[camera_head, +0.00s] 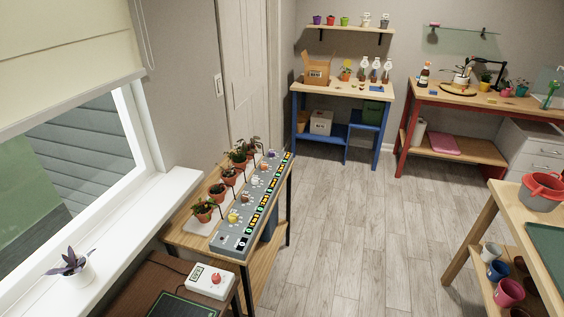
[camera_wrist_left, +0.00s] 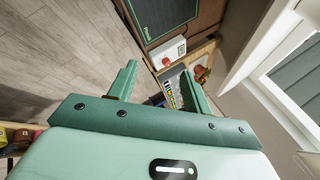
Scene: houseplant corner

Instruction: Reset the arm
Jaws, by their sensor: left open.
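My left gripper (camera_wrist_left: 159,69) shows in the left wrist view, with its two green fingers spread apart and nothing between them that it holds. Past the fingers are a white box with a red knob (camera_wrist_left: 167,53), a dark green panel (camera_wrist_left: 165,14) and part of the grey control strip. Neither of my grippers shows in the head view, and my right gripper is in no view.
A wooden bench (camera_head: 268,266) with a grey control panel (camera_head: 232,240) and potted plants stands by the window. A white box with a red knob (camera_head: 211,281) sits nearer. A blue-legged table (camera_head: 346,95) and a red-legged table (camera_head: 478,100) stand behind. The middle floor (camera_head: 360,240) is clear.

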